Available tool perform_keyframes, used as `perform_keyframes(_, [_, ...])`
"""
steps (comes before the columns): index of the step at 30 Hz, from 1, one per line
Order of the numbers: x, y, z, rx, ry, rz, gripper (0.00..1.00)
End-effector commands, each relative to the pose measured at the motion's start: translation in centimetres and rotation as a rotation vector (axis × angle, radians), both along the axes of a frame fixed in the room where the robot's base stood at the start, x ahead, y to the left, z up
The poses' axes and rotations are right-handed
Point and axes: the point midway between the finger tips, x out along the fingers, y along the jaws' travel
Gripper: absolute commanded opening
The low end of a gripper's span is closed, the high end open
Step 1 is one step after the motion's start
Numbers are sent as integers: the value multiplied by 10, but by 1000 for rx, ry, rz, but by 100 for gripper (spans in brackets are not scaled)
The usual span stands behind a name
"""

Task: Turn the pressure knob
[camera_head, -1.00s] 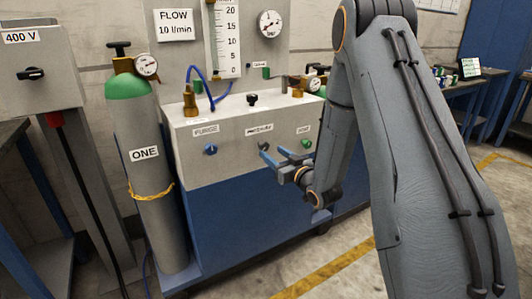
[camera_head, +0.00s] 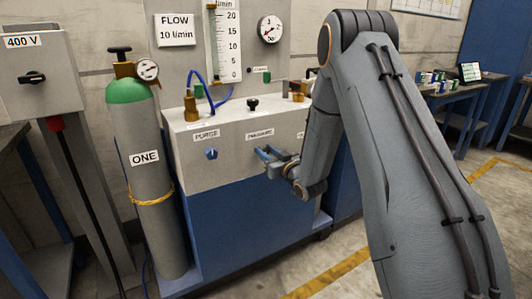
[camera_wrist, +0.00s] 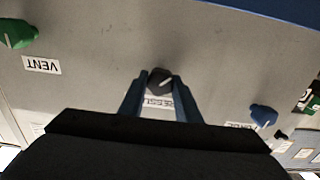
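The pressure knob (camera_wrist: 160,80) is dark grey with a pale pointer line, on the grey panel between a green and a blue knob. In the wrist view, where the labels are upside down, its pointer tilts toward the upper right. The blue fingers of my gripper (camera_wrist: 160,84) stand on either side of it, with little or no gap showing. I cannot tell whether they press on it. In the head view my gripper (camera_head: 267,153) is at the panel below the pressure label (camera_head: 260,133) and hides the knob.
The blue purge knob (camera_head: 211,153) is left of my gripper; the green vent knob (camera_wrist: 18,33) shows in the wrist view. The green-topped cylinder (camera_head: 150,200) stands left of the cabinet (camera_head: 235,225). Brass fittings (camera_head: 191,108) and a black knob (camera_head: 252,104) are on the panel's top.

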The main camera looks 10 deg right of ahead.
Motion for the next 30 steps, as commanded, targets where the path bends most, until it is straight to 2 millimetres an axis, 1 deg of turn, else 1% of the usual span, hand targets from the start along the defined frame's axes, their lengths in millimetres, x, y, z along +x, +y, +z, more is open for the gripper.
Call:
perform_keyframes(8, [0, 0, 0, 12, 5, 1, 8])
perform_keyframes(14, [-1, 0, 0, 80, 27, 1, 8])
perform_keyframes(20, [-1, 0, 0, 214, 72, 1, 8])
perform_keyframes(30, [-1, -1, 0, 519, 170, 1, 8])
